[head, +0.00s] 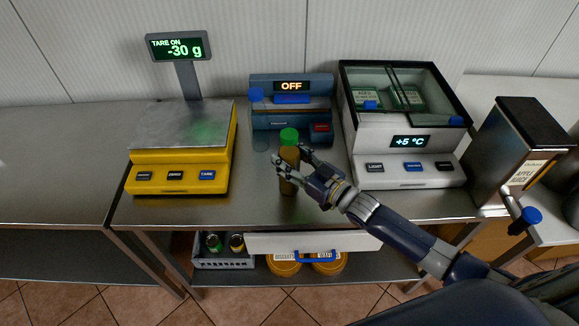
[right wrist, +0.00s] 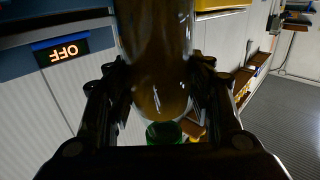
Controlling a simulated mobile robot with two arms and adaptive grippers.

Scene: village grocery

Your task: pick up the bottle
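The bottle (head: 288,172) is a slim amber-brown bottle with a green cap (head: 289,136). It is upright at the front middle of the steel counter, before the blue device. I cannot tell whether its base touches the counter. My right gripper (head: 291,166) reaches in from the right, with one finger on each side of the bottle's upper body. In the right wrist view the bottle (right wrist: 157,60) fills the gap, and both fingers appear to press its sides. The green cap (right wrist: 164,132) shows there at the bottom. My left gripper is out of view.
A yellow scale (head: 180,155) stands left on the counter (head: 250,207). The blue device (head: 291,105) reading OFF is behind the bottle. A glass-topped cooling box (head: 405,150) and a steel dispenser (head: 515,150) stand right. A grey crate (head: 224,262) and orange-lidded tubs (head: 284,265) sit below.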

